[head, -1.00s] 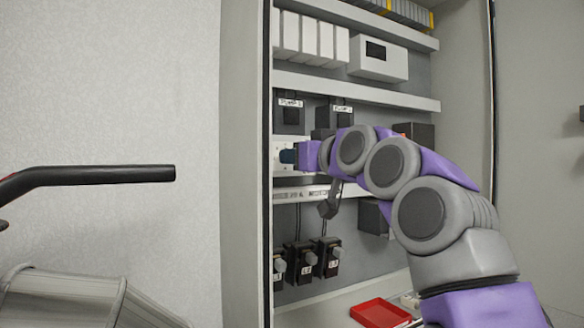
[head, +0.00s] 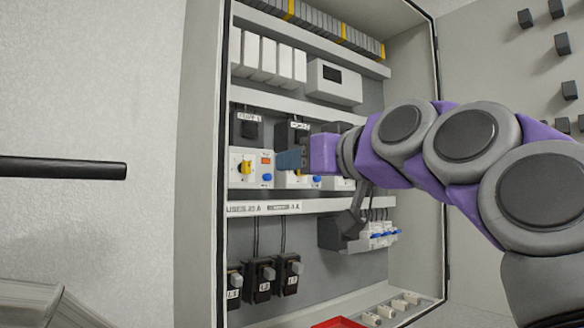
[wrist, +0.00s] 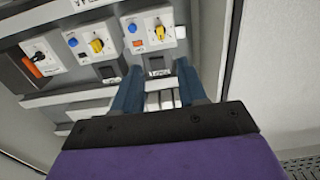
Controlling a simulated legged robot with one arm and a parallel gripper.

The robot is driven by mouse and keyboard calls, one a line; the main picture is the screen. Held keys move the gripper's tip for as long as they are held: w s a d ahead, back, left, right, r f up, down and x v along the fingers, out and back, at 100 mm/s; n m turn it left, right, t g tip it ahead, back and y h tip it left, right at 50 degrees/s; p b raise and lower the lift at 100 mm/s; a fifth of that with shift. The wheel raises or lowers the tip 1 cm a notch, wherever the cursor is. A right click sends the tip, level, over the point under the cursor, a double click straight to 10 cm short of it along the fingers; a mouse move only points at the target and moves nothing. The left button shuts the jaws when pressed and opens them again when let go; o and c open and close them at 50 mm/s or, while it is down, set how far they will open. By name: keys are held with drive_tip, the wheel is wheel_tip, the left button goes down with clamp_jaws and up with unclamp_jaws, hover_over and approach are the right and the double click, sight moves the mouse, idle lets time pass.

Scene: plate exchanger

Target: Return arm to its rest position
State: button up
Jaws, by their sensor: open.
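My purple and grey arm reaches in from the right in the head view, across the open grey cabinet (head: 205,150). My gripper (head: 290,159) has blue fingers and is in front of the row of white switch units, over the second one. In the wrist view my gripper (wrist: 160,85) shows two blue fingers spread apart with nothing between them. Beyond the fingers are white modules and a white unit with a yellow knob (wrist: 150,28). I cannot tell how far the fingertips are from the panel.
A red tray (head: 338,323) lies at the cabinet's bottom. Black labelled plugs (head: 262,278) hang below the lower rail. Small white breakers with blue levers (head: 378,238) sit lower right. A black bar (head: 60,168) juts in at left. Bare wall is at left.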

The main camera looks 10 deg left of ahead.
idle(0.5)
drive_tip(key=s+d+f+m+g+h, duration=0.1)
drive_tip(key=d+f+m+g+h, duration=0.2)
drive_tip(key=f, duration=0.9)
drive_tip(key=s+d+f+m+h, duration=0.1)
drive_tip(key=d+f+m+h, duration=0.2)
drive_tip(key=f, duration=0.8)
drive_tip(key=s+d+f+m+g+h, duration=0.1)
drive_tip(key=s+d+f+g+h, duration=0.3)
drive_tip(key=f, duration=0.8)
drive_tip(key=s+d+f+m+g+h, duration=0.1)
drive_tip(key=s+d+f+g+h, duration=0.1)
drive_tip(key=s+d+f, duration=0.5)
drive_tip(key=s+d+f+m+g+h, duration=0.1)
drive_tip(key=s+d+f+g, duration=0.3)
drive_tip(key=s+f, duration=1.4)
drive_tip(key=d+m, duration=0.1)
drive_tip(key=d, duration=0.2)
drive_tip(key=shift+s+f+h, duration=0.3)
drive_tip(key=shift+f+h, duration=0.1)
